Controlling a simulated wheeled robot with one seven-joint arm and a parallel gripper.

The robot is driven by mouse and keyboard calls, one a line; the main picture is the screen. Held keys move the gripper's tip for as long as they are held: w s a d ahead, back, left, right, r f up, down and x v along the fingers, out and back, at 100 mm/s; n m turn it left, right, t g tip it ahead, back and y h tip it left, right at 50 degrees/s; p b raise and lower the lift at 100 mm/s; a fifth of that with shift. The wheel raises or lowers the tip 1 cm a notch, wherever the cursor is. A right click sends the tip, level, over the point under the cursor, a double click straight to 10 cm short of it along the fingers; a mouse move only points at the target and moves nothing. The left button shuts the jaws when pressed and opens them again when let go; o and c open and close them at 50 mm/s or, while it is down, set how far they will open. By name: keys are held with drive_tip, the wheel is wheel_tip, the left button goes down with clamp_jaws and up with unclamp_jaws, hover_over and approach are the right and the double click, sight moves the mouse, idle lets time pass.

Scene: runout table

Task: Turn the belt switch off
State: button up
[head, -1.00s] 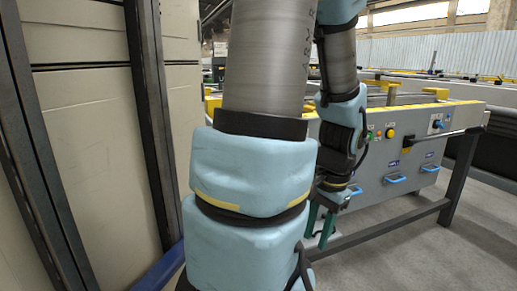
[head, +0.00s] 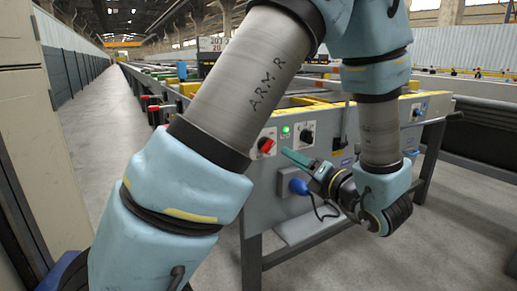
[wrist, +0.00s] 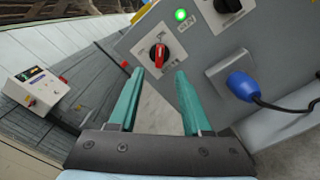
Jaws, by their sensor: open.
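A red rotary switch (head: 266,145) on a white plate is on the grey end panel of the table. It also shows in the wrist view (wrist: 159,52), ahead of the fingers. Its label is too small to read, so I cannot tell for sure that it is the belt switch. A green lamp (head: 286,129) beside it is lit, and a black rotary knob (head: 307,135) sits right of the lamp. My gripper (head: 290,155) has green fingers pointing toward the red switch. In the wrist view my gripper (wrist: 159,76) is open, empty and apart from the switch, which appears beyond the gap.
A grey box with a blue plug (head: 299,186) and cable is lower on the panel, close to my gripper. Red-tipped handles (head: 153,109) stick out at the table's left side. The floor aisle (head: 105,130) on the left is clear.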

drive_tip(key=b+x, duration=0.1)
drive_tip(key=x, duration=0.8)
drive_tip(key=shift+w+a+b, duration=0.2)
drive_tip(key=shift+w+b, duration=0.1)
clamp_jaws()
